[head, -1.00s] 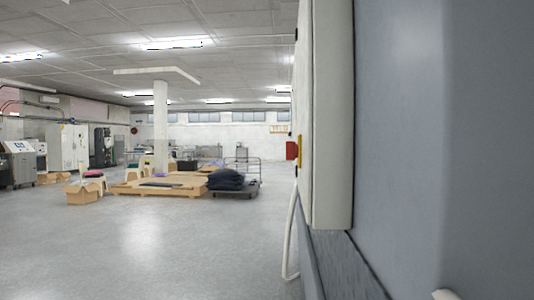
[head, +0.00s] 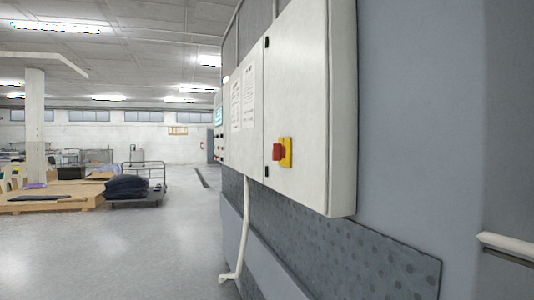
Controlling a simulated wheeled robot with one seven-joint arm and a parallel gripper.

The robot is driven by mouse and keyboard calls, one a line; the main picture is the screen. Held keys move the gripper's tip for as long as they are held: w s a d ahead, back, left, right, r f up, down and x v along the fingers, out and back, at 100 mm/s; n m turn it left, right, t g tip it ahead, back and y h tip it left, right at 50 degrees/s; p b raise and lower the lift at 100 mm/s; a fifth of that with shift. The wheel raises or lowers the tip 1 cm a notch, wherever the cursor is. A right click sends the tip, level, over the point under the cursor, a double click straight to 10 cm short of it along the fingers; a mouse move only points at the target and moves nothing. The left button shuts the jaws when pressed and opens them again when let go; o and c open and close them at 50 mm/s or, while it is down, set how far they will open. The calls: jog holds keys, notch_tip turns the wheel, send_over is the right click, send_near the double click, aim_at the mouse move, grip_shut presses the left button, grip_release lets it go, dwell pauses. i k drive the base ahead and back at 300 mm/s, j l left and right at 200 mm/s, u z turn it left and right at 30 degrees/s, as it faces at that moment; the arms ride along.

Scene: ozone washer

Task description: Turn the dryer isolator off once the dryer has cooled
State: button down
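A red rotary switch (head: 278,152) on a yellow plate (head: 289,153) sits on the front of a pale grey control cabinet (head: 310,105) in the head view. It looks like an isolator, and its setting cannot be read at this angle. The cabinet is fixed to a blue-grey wall or machine side. Farther along the cabinet are paper notices (head: 242,104) and a small display (head: 219,117), too small to read. My gripper is not in view.
A white pipe (head: 243,225) runs down below the cabinet to near the floor. A white rail (head: 506,247) juts in at the lower right. A cart with dark bundles (head: 127,188) and wooden pallets (head: 55,196) stand at left. The grey floor (head: 150,250) between is clear.

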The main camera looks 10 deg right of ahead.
aim_at(279, 152)
jog(key=i+j+u, duration=0.5)
jog(key=i, duration=0.65)
jog(key=i+l+u, duration=0.25)
jog(key=i, duration=0.65)
jog(key=i+j, duration=0.1)
jog(key=i, duration=1.85)
jog(key=i+j+z, duration=0.15)
jog(key=i+z, duration=0.35)
jog(key=i, duration=0.15)
jog(key=i+j+z, duration=0.5)
jog(key=i, duration=0.15)
jog(key=i+j+z, duration=0.55)
jog(key=z, duration=0.85)
jog(key=k+j+z, duration=0.2)
jog(key=z, duration=0.2)
jog(key=k+j+z, duration=0.1)
jog(key=z, duration=0.3)
jog(key=k+z, duration=0.4)
jog(key=i+j, duration=0.05)
jog(key=i, duration=0.05)
